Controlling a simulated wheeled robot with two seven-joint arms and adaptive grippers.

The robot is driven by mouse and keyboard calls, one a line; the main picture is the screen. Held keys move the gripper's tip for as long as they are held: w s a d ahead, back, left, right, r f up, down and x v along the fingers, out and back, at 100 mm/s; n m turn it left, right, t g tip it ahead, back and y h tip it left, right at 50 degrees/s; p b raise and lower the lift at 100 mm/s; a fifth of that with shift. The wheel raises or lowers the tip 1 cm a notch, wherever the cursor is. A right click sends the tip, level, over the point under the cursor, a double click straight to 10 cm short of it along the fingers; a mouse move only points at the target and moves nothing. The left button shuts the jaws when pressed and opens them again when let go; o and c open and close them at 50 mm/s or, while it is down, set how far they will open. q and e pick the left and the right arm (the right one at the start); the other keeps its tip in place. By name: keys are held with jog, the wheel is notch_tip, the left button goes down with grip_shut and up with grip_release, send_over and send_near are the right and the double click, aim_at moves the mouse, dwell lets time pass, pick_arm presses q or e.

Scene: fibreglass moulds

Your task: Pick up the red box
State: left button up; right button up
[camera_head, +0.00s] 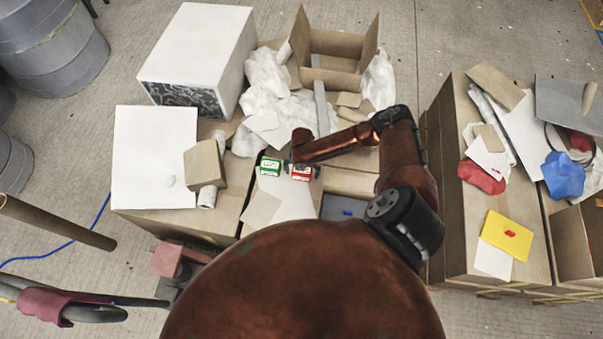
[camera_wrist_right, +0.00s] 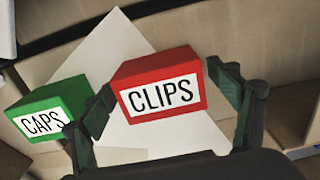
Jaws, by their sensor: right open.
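The red box (camera_wrist_right: 160,88), with a white label reading CLIPS, sits on the work surface and fills the middle of the right wrist view. It also shows in the head view (camera_head: 301,173), partly covered by my right gripper. My right gripper (camera_wrist_right: 165,105) is open, with one finger on each side of the red box. I cannot tell whether the fingers touch it. A green box (camera_wrist_right: 48,110) labelled CAPS stands just left of it; it also shows in the head view (camera_head: 270,167). My left gripper is not identifiable in the head view.
White sheets (camera_head: 292,205) lie under and near the boxes. A cardboard block (camera_head: 204,164) and a white panel (camera_head: 150,150) are to the left. An open carton (camera_head: 333,80) and crumpled white material (camera_head: 267,72) lie behind. A second cluttered carton surface (camera_head: 456,235) stands at the right.

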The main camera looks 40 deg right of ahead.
jog(key=shift+c, duration=0.5)
jog(key=c, duration=1.3)
